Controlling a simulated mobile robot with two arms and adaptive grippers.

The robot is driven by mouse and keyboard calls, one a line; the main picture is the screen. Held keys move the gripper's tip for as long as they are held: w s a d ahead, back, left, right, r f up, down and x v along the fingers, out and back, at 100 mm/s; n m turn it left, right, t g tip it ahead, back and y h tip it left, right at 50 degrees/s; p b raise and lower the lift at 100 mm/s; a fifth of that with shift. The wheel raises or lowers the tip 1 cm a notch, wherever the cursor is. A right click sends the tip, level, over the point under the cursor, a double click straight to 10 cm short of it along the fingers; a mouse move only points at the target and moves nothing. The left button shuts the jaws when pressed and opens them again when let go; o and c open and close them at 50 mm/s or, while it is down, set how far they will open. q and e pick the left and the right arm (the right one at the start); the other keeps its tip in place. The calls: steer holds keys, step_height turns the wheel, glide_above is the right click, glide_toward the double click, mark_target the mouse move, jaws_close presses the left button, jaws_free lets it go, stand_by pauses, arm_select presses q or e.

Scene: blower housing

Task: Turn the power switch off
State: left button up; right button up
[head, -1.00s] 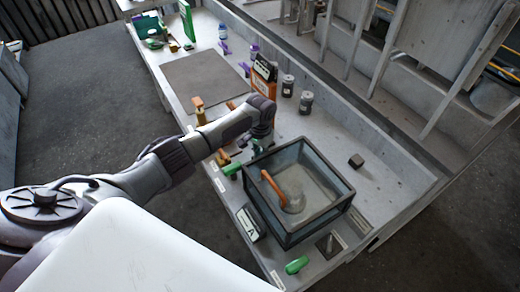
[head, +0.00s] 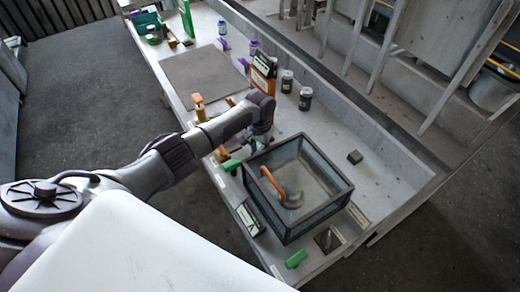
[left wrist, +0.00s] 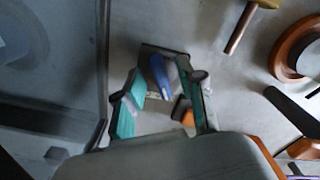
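In the left wrist view, a blue lever (left wrist: 159,74), apparently the power switch, rises from a dark base plate on the grey bench. My left gripper (left wrist: 160,84) is open, with its teal-padded fingers on either side of the lever. I cannot tell whether either finger touches it. In the head view my left gripper (head: 261,140) is low over the bench, just behind the glass-sided box, and its wrist hides the switch. My right gripper is in neither view.
The dark-framed glass box (head: 318,212) stands close to my left gripper and holds an orange handle (head: 271,184). A grey mat (head: 205,75) lies bare farther back.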

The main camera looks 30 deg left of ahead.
arm_select(q)
step_height(320, 180, up, 12)
stand_by(0.6)
stand_by(0.5)
